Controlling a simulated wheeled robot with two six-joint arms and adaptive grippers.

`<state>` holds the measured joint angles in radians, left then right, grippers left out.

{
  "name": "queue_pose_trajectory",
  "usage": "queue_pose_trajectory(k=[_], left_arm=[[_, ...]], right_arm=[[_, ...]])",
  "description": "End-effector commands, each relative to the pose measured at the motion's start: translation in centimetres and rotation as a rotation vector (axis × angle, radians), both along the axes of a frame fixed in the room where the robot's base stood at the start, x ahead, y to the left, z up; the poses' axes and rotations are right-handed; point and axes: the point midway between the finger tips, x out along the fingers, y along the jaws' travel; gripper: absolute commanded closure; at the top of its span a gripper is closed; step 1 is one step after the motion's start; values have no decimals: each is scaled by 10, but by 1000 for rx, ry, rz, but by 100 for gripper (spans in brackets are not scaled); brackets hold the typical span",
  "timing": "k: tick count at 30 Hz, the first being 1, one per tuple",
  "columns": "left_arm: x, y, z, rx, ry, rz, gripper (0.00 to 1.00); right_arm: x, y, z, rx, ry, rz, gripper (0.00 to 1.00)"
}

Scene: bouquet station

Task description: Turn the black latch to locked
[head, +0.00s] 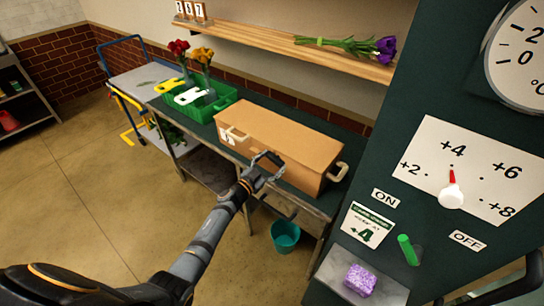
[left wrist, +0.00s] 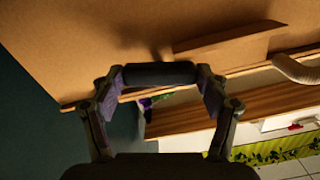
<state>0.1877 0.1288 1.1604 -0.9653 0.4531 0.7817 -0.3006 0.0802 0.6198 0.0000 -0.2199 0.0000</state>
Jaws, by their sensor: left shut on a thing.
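A long brown cardboard box (head: 285,135) with cream end handles lies on the dark worktable. My left gripper (head: 267,160) is at the box's long near side, its fingers spread. In the left wrist view my left gripper (left wrist: 160,76) is shut on a dark bar (left wrist: 160,72) that spans its fingertips. The bar looks like the black latch, close against the brown box (left wrist: 110,35). Its locked or unlocked marking cannot be read. My right gripper is not in view.
A dark green cabinet at right bears a dial plate (head: 470,165), a green lever (head: 408,250) and ON and OFF labels. A purple sponge-like block (head: 360,279) sits below. A teal bucket (head: 285,236) stands on the floor.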

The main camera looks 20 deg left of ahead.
Motion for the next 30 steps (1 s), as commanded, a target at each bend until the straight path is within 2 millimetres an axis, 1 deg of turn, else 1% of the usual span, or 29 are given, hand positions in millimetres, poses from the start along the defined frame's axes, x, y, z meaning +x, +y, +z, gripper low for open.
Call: queue_pose_trajectory(k=[1,10,18,30], left_arm=[[0,0,4,-34,14,1,56],[0,0,1,-195,73,1,56],[0,0,0,-257,94,-1,56],[0,0,-1,-271,98,0,56]], right_arm=[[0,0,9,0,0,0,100],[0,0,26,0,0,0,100],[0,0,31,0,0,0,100],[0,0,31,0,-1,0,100]])
